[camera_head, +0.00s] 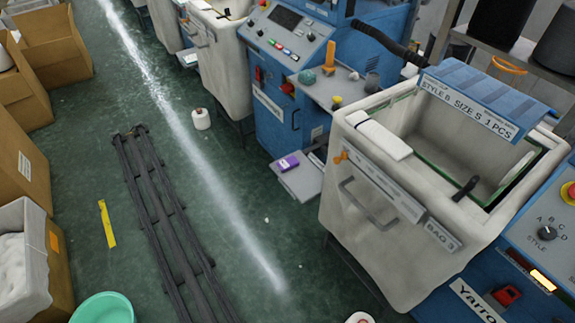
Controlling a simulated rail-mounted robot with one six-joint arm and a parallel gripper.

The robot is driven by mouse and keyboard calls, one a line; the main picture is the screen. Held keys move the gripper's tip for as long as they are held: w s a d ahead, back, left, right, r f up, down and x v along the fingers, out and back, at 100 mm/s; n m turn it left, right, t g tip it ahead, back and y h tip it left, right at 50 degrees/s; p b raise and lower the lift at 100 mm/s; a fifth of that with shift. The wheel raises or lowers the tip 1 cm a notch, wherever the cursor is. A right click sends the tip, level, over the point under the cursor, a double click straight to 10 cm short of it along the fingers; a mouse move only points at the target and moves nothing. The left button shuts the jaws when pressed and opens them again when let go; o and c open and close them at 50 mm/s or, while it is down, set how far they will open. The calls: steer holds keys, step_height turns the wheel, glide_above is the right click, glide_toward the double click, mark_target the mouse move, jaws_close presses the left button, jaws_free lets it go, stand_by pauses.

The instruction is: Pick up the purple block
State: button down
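A small purple block (288,163) lies on a light grey shelf plate (305,181) low at the front of the blue knitting machine, near the middle of the camera_head view. A white label or side shows at its left end. The block stands free and nothing covers it. My gripper is not in this view.
A large white bag bin (353,243) stands right of the shelf. A dark rail track (165,226) runs along the green floor. A white yarn cone (201,119), a yellow strip (107,223) and a teal basin (103,308) are on the floor. Cardboard boxes (22,165) line the left.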

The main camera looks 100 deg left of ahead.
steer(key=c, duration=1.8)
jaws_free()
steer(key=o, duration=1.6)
